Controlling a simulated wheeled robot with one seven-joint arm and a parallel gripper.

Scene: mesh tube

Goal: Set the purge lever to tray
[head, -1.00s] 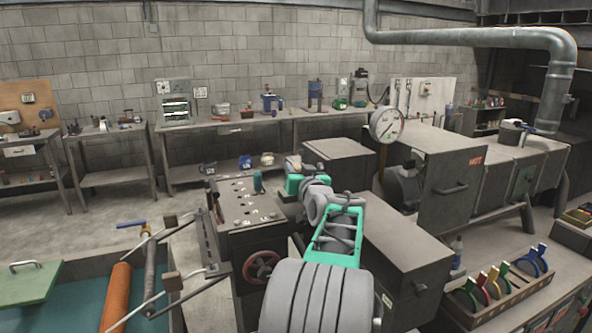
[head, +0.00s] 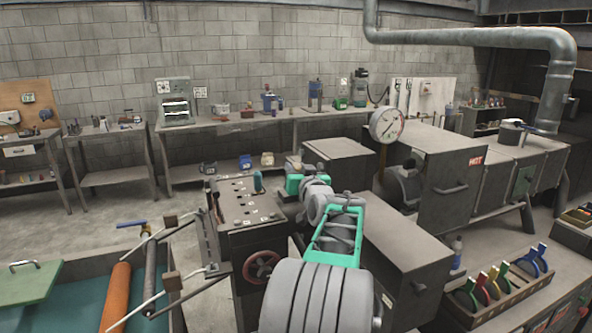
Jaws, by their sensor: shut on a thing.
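My gripper (head: 293,164) is small at the far end of my arm, left of a grey box. My own wrist hides most of its fingers. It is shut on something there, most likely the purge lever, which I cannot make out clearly. The lever's setting and any tray marking cannot be read. Left of the gripper, a dark control panel (head: 240,210) carries several small knobs and labels.
A red handwheel (head: 261,267) is on the panel's front. Grey machine housings (head: 400,250) stand close on the right, with a round gauge (head: 387,124) behind. A water tank (head: 60,305) with an orange roller (head: 117,297) lies left. Open floor (head: 120,205) shows behind it.

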